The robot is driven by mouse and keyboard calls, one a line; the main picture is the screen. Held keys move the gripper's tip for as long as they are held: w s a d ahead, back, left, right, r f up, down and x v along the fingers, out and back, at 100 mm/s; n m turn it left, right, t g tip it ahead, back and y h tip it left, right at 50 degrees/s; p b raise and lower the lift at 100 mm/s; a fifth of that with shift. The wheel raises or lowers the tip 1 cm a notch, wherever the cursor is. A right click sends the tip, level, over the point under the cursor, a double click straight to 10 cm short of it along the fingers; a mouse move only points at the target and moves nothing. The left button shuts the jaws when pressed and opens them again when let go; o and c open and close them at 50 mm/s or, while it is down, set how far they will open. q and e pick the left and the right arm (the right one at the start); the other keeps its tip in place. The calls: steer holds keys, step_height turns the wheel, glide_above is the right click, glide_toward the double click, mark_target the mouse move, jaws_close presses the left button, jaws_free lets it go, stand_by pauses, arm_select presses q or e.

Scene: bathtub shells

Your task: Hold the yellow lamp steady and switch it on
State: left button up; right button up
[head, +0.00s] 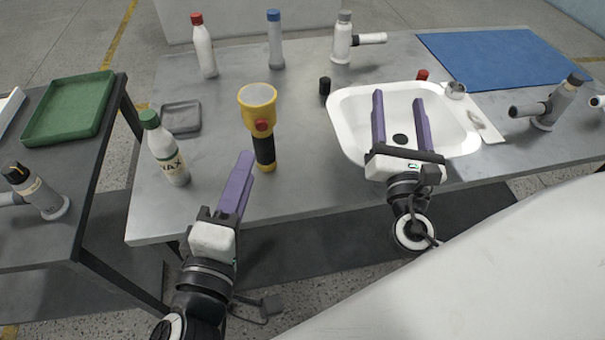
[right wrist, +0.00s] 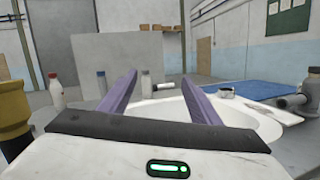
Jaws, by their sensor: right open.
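The yellow lamp (head: 262,125) is a torch with a black grip and a red button on its yellow head. It stands upright on the grey table, left of the basin. In the right wrist view its yellow part (right wrist: 13,112) shows at the left edge. My left gripper (head: 243,158) is just in front and left of the lamp, apart from it; its purple fingers appear as one overlapped shape, so its opening cannot be judged. My right gripper (head: 398,98) is open and empty over the white basin, right of the lamp; its spread fingers show in the right wrist view (right wrist: 160,98).
A white bottle with a green cap (head: 166,150) stands left of the lamp. A small grey tray (head: 181,131) lies behind it. The white basin (head: 340,104) fills the middle right. Several bottles stand at the back. A blue mat (head: 500,62) lies at the back right.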

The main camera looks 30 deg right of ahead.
steer(key=w+a+f+n+t+y, duration=0.1)
steer(key=a+n+y, duration=0.1)
steer(key=a, duration=0.3)
steer(key=w+a+f+n+y, duration=0.1)
steer(key=w+a+n+y, duration=0.1)
steer(key=a, duration=0.3)
steer(key=n+y, duration=0.4)
steer(key=y, duration=0.1)
glide_toward(267, 148)
steer(key=shift+w+d+r+g, duration=0.1)
steer(key=shift+w+r+g, duration=0.05)
steer(key=shift+w, duration=0.4)
steer(key=shift+w+r+g, duration=0.15)
steer(key=shift+w, duration=0.35)
steer(key=w, duration=1)
steer(key=shift+d, duration=0.4)
steer(key=c, duration=1.3)
arm_select(q)
jaws_close()
arm_select(e)
steer(key=shift+o, duration=0.2)
